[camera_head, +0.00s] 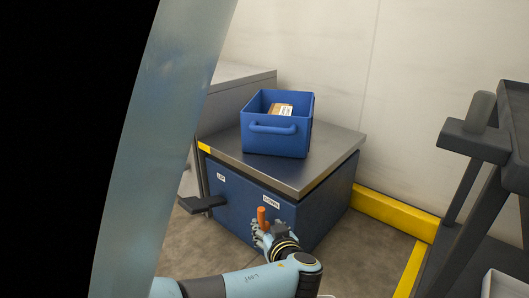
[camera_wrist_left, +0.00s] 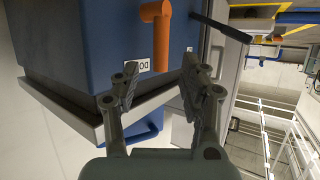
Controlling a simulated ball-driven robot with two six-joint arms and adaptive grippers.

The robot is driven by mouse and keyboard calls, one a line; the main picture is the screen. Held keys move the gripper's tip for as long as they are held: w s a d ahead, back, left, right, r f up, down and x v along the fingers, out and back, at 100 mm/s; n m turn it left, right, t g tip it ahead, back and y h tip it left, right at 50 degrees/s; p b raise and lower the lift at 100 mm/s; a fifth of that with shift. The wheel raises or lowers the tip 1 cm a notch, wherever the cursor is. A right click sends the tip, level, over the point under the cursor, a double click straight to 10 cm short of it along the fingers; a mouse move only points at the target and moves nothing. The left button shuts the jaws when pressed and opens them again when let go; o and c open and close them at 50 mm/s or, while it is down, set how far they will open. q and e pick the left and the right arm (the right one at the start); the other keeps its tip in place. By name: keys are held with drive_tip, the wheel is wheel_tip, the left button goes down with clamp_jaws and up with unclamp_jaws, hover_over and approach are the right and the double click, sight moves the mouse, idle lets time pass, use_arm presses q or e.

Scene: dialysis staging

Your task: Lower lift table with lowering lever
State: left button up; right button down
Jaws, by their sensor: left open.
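The lift table (camera_head: 335,165) is a dark blue cabinet with a steel top. Its front carries an orange lever (camera_head: 262,215) beside a white label reading DOWN (camera_head: 271,201). My left gripper (camera_head: 262,238) is at the lever, in front of the cabinet. In the left wrist view, the orange lever (camera_wrist_left: 160,40) is bent, and its free end lies between the two open fingertips (camera_wrist_left: 160,72) in the picture. I cannot tell whether the fingers touch it. The label is partly cut off there. My right gripper is not in view.
A blue bin (camera_head: 276,142) with a brown box (camera_head: 281,109) inside stands on the table top. A black pedal-like bar (camera_head: 202,204) sticks out at the front left, below an UP label (camera_head: 221,177). A dark cart (camera_head: 485,150) stands at the right. A yellow barrier (camera_head: 395,213) runs along the wall.

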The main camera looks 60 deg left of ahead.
use_arm(q)
drive_tip(key=v, duration=0.6)
drive_tip(key=shift+d, duration=0.3)
drive_tip(key=shift+s+r, duration=0.1)
drive_tip(key=shift+r, duration=0.05)
